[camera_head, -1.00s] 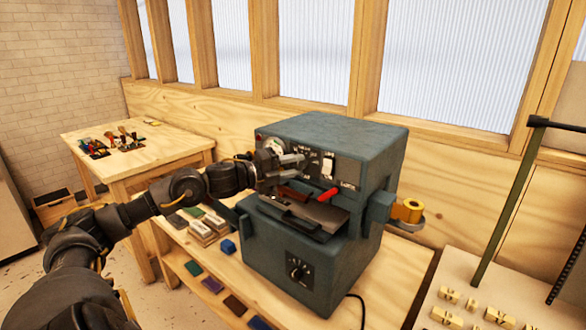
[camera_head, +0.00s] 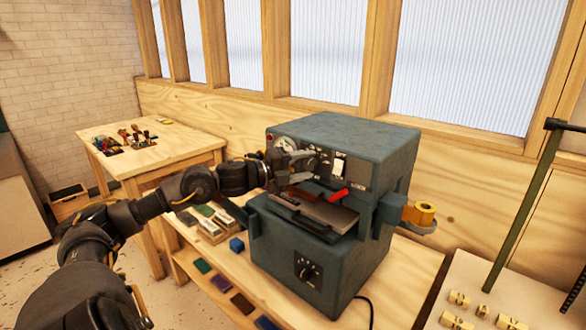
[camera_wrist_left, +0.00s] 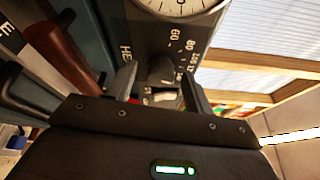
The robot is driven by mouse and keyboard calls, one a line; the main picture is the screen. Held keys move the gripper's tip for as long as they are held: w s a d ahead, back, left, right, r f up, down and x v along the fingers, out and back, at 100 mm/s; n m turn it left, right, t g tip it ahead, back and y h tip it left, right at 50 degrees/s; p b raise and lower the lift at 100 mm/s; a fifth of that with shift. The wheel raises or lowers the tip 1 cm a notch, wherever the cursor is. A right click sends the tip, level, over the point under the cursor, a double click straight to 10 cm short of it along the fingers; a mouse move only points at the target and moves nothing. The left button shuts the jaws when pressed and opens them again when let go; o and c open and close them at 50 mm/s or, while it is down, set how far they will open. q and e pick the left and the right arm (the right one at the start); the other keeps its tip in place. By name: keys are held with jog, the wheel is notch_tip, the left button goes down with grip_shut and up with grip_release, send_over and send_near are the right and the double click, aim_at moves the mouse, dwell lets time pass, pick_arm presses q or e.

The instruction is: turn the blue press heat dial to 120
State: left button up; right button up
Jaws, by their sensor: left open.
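The blue-grey press (camera_head: 350,135) stands on the wooden bench. My left gripper (camera_head: 312,160) is at its upper front panel, beside the round gauge (camera_head: 286,143), and covers part of the panel. My right gripper is out of view.
A red-handled lever (camera_head: 338,195) sticks out just below the gripper. A second black knob (camera_head: 308,271) is on the lower front. A blue block (camera_head: 237,244) lies on the bench to the left.

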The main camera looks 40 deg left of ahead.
pick_arm(q)
jog(key=shift+s+a+f+b, duration=0.35)
jog(key=shift+s+a+b, duration=0.15)
jog(key=shift+s+b, duration=0.2)
jog(key=shift+s+r+b, duration=0.2)
jog(key=shift+s+b, duration=0.65)
jog(key=shift+s, duration=0.1)
jog(key=b, duration=0.1)
send_near(308, 167)
jog(key=shift+s+a+r, duration=0.15)
jog(key=shift+s+a, duration=0.05)
jog(key=shift+s, duration=0.2)
jog(key=shift+s+a+r, duration=0.15)
jog(key=shift+s+a, duration=0.1)
jog(key=shift+s, duration=0.2)
